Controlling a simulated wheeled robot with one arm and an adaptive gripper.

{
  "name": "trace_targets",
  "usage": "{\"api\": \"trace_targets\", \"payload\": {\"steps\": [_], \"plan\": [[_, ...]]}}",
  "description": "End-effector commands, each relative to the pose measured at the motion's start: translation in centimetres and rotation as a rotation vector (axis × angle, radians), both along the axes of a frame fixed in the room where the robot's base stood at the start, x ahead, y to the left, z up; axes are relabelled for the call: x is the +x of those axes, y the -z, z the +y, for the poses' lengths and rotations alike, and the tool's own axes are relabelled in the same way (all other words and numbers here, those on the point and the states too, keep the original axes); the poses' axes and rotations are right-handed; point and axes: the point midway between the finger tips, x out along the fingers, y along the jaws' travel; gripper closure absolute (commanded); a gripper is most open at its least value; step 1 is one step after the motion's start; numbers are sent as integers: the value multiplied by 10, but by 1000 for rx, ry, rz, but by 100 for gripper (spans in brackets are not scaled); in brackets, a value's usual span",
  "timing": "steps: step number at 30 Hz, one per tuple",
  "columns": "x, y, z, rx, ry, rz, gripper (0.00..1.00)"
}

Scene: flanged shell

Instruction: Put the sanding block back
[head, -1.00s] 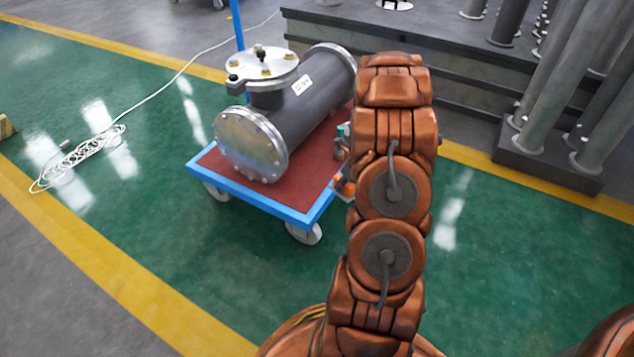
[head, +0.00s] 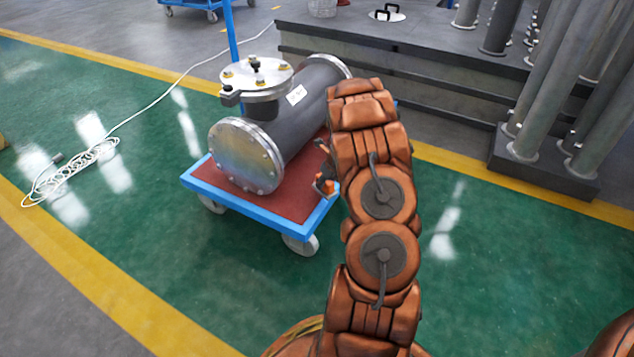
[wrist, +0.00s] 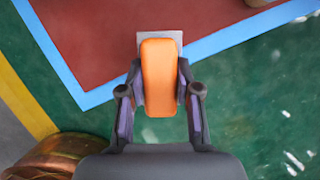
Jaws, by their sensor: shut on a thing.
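The sanding block, orange on top, is between the two dark fingers of my gripper (wrist: 159,97) in the wrist view. The block (wrist: 158,75) has a grey square plate under its far end; I cannot tell if this is part of it. My gripper is shut on the block, over the corner of the blue-edged red cart (wrist: 95,95). In the head view the orange block (head: 324,186) shows small just left of my arm, at the right edge of the cart (head: 250,211). My arm hides most of the gripper there. I cannot tell whether the block touches the deck.
A grey flanged shell (head: 285,125) lies on the cart and takes up much of its deck. Red deck is bare along the front. A dark stepped platform (head: 440,70) with pipes stands behind at right. A white cable (head: 75,165) lies coiled on the green floor at left.

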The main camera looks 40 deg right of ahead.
Motion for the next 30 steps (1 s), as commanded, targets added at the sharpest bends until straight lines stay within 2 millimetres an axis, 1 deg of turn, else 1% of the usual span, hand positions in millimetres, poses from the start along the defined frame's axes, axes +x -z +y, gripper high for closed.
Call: {"api": "trace_targets", "payload": {"steps": [3,6,12,19,21,25,27,30], "plan": [[17,2,-5,-5,-3,-3,100],[29,4,-6,-1,-3,-1,100],[43,5,-9,1,-2,-1,100],[50,5,-10,0,0,0,100],[50,18,-9,2,0,1,100],[50,37,-9,2,-1,1,100],[50,41,-10,0,0,0,100],[50,40,-10,-1,0,-1,100]]}}
